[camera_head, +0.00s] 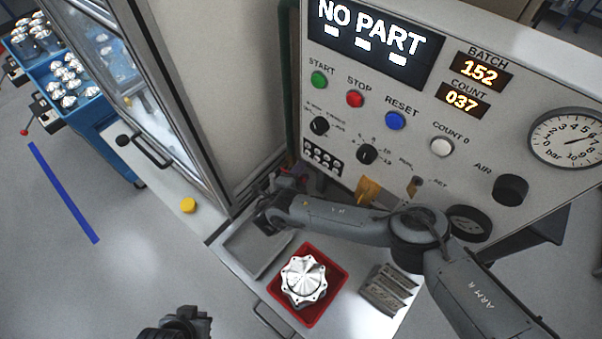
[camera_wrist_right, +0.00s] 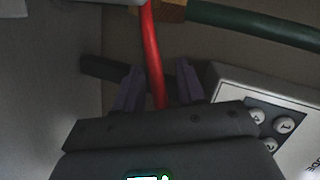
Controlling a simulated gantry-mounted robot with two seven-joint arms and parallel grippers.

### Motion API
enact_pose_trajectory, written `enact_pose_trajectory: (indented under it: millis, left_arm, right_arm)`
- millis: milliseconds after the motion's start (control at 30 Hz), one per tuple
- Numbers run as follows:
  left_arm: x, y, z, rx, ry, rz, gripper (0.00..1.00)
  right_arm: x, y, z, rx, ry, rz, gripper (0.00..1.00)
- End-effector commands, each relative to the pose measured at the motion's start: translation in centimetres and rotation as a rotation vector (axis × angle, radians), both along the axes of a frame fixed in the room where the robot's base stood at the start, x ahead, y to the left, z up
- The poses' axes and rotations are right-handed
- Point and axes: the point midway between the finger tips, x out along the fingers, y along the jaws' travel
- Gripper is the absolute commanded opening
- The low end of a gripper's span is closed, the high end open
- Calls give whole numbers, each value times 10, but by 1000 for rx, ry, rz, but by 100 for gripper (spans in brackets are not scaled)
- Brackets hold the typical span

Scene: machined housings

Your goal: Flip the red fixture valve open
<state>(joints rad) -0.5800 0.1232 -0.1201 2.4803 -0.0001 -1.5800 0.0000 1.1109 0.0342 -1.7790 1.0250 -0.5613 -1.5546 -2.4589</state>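The red valve handle (camera_wrist_right: 152,55) runs down between the two fingers of my right gripper (camera_wrist_right: 158,85) in the right wrist view. The fingers stand apart, with a gap showing beside the handle, so the gripper is open around it. Where the handle's lower end goes is hidden behind the gripper body. In the head view my right gripper (camera_head: 280,190) is at the lower left corner of the control panel, and only a little red shows there. My left gripper (camera_head: 185,320) is at the bottom edge, away from the valve; its fingers are unclear.
The control panel (camera_head: 430,135) reads "NO PART". A red tray (camera_head: 313,316) holds a silver housing (camera_head: 304,280) below my right forearm. A grey tray (camera_head: 240,240) lies left of it, metal blocks (camera_head: 388,290) right. A green hose (camera_wrist_right: 250,25) passes close to the gripper.

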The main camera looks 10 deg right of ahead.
Motion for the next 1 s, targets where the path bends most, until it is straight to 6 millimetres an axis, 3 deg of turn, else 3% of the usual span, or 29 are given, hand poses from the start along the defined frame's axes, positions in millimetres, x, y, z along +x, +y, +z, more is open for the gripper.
enact_pose_trajectory:
  millis: [33,300,1000]
  left_arm:
    - [0,-1,0,-2,0,1,0]
    - [0,-2,0,-9,0,6,0]
    - [0,1,5,4,0,-3,0]
  right_arm:
    - [0,0,0,0,0,0,39]
    - [0,0,0,1,-1,0,0]
    - [3,4,11,-88,96,-2,0]
